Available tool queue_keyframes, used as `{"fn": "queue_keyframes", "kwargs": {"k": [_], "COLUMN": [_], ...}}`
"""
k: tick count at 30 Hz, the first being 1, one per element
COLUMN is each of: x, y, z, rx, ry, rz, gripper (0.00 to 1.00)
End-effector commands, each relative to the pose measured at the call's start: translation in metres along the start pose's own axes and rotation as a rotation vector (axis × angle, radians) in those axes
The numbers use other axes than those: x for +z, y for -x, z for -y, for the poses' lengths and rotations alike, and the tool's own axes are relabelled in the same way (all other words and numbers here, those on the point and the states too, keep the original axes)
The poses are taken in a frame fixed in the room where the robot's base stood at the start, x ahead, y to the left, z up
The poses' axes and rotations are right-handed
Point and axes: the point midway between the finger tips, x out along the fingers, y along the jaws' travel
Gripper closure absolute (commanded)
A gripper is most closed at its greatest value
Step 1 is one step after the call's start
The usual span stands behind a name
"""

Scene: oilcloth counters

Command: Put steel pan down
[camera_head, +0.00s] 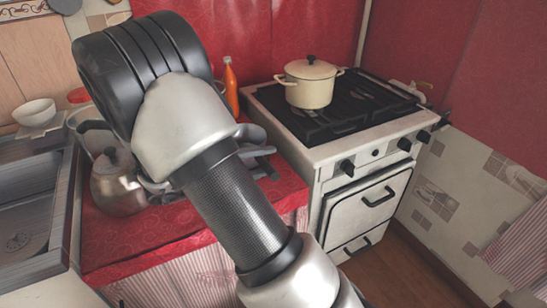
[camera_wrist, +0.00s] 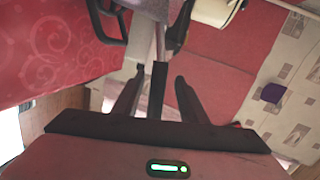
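In the wrist view, my gripper (camera_wrist: 160,76) has its two dark fingers spread. A dark, straight handle (camera_wrist: 158,92) lies between them, with a visible gap on each side. A grey metal strip (camera_wrist: 160,42) runs up from the handle toward a greyish body at the top edge, cut off by the frame. This looks like the steel pan, but its bowl is not clearly seen. In the head view my arm covers most of the gripper area. Only dark parts show beside it, above the red counter (camera_head: 125,235), and I cannot make out the pan there.
A steel kettle (camera_head: 115,188) stands on the red counter, left of my arm. An orange bottle (camera_head: 231,88) stands at the back. A cream pot (camera_head: 309,84) sits on the stove (camera_head: 330,150) at right. The sink (camera_head: 25,215) is at the left edge.

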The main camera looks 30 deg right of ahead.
Motion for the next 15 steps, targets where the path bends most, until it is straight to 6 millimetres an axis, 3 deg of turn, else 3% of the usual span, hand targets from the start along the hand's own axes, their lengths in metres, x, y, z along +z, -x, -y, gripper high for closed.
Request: {"fn": "queue_keyframes", "kwargs": {"k": [3, 9, 15], "x": [0.001, 0.000, 0.004], "y": [0.029, 0.065, 0.080], "z": [0.002, 0.001, 0.003], "rx": [0.000, 0.000, 0.009], "ry": [0.001, 0.001, 0.001], "rz": [0.004, 0.002, 0.020], "gripper": [0.61, 0.61, 0.61]}}
